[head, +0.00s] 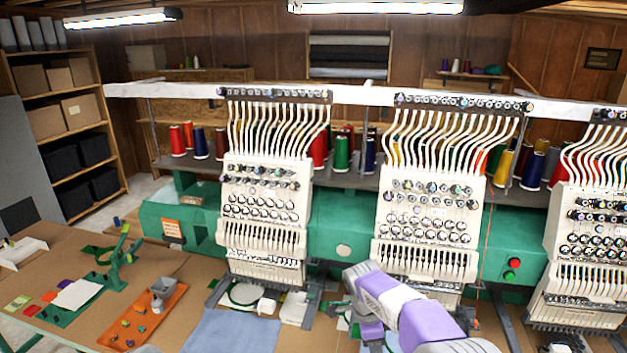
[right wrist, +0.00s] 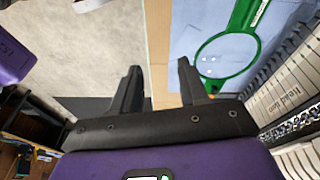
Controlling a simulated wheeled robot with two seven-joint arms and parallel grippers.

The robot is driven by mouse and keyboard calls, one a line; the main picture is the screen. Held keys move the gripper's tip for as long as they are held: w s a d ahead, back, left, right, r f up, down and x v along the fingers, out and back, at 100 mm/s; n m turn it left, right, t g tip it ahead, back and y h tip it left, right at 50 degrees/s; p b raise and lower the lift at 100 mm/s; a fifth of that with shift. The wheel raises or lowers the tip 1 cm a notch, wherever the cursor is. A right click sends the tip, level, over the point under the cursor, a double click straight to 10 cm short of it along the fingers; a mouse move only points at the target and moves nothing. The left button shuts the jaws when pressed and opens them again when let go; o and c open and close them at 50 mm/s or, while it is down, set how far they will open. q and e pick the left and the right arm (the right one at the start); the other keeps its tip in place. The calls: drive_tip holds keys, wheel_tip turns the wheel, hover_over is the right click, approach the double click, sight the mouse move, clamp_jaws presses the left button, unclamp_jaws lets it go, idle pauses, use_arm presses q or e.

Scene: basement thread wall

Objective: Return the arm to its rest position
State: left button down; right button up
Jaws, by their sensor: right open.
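My right arm comes in at the bottom of the head view, purple and white, and reaches toward the front of the middle embroidery machine (head: 428,200). In the right wrist view my right gripper (right wrist: 158,82) is open, with its two dark fingers apart and nothing between them. It hangs over the brown table edge (right wrist: 158,40), with pale floor to the left. A green hoop (right wrist: 236,55) with a round, light opening lies on blue cloth (right wrist: 195,40) to the right of the fingers, apart from them. My left gripper is not in view.
Another embroidery machine (head: 262,200) stands left of the middle one, and a third (head: 590,240) at the right. A blue cloth (head: 232,332) lies on the table front. An orange tray (head: 150,318) with small parts and a green stand (head: 122,255) are at the left.

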drive_tip(key=s+a+f+n+y, duration=0.2)
drive_tip(key=s+f+n, duration=0.3)
drive_tip(key=f, duration=0.6)
drive_tip(key=s+a+f+n+y, duration=0.1)
drive_tip(key=s+f+n+y, duration=0.25)
drive_tip(key=f, duration=0.85)
drive_tip(key=s+a+f+n+t+y, duration=0.1)
drive_tip(key=s+f+n, duration=0.2)
drive_tip(key=s, duration=0.5)
drive_tip(key=s+a+f+n+y, duration=0.1)
drive_tip(key=s+f+n, duration=0.1)
drive_tip(key=s+n, duration=0.35)
use_arm(q)
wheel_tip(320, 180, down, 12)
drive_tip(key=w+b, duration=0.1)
drive_tip(key=b, duration=1.1)
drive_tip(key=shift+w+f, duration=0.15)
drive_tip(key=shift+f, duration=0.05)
use_arm(e)
wheel_tip(320, 180, down, 12)
drive_tip(key=s+m, duration=0.1)
drive_tip(key=s, duration=0.1)
drive_tip(key=shift+f, duration=0.15)
drive_tip(key=shift+a+h, duration=0.1)
drive_tip(key=shift+h, duration=0.15)
